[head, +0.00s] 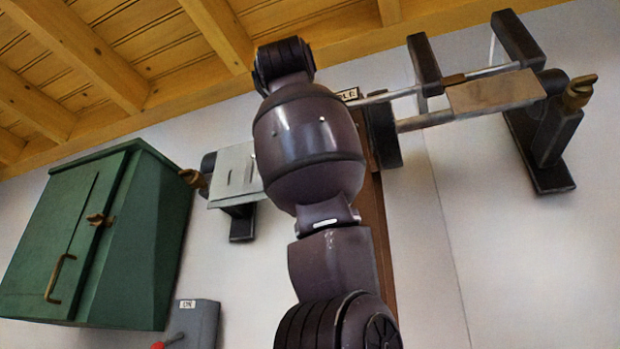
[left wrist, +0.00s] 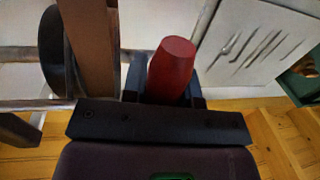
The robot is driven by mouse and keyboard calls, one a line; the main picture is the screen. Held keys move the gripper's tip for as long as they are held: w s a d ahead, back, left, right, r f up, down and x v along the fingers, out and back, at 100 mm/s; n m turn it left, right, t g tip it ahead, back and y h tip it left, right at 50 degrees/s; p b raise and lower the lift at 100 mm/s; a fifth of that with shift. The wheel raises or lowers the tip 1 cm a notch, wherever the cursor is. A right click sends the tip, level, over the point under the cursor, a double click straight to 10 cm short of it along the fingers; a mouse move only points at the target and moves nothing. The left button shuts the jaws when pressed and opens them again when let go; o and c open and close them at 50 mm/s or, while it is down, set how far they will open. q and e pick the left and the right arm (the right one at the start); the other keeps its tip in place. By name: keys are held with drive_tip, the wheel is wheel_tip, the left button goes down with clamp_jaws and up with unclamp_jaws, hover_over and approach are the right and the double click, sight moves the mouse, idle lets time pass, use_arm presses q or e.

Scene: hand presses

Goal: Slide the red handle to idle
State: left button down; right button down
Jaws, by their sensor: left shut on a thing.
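A red handle (left wrist: 172,70) with a rounded end shows in the left wrist view. My left gripper (left wrist: 165,97) is shut on it, with dark fingers on both sides. In the head view my left arm rises through the middle and hides this handle and the gripper. A small label (head: 348,94), ending in "DLE", shows partly behind the arm, at the top of a brown upright post (head: 381,240). The post also shows in the left wrist view (left wrist: 90,45), left of the handle. My right gripper is not in view.
Metal rods (head: 430,87) run across the wall, through dark brackets (head: 519,40). A light panel (head: 237,172) sits left of my arm. A green cabinet (head: 100,235) and a grey box with a red lever (head: 197,322) are at the left.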

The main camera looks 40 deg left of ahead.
use_arm(q)
drive_tip(key=shift+d, duration=0.1)
drive_tip(key=d, duration=0.2)
drive_tip(key=w+d, duration=0.1)
drive_tip(key=d, duration=0.2)
drive_tip(key=shift+w+d, duration=0.2)
drive_tip(key=shift+d, duration=0.1)
drive_tip(key=c, duration=1.2)
unclamp_jaws()
drive_tip(key=o, duration=0.3)
drive_tip(key=shift+d, duration=0.25)
drive_tip(key=shift+a, duration=0.1)
drive_tip(key=shift+s+a, duration=0.1)
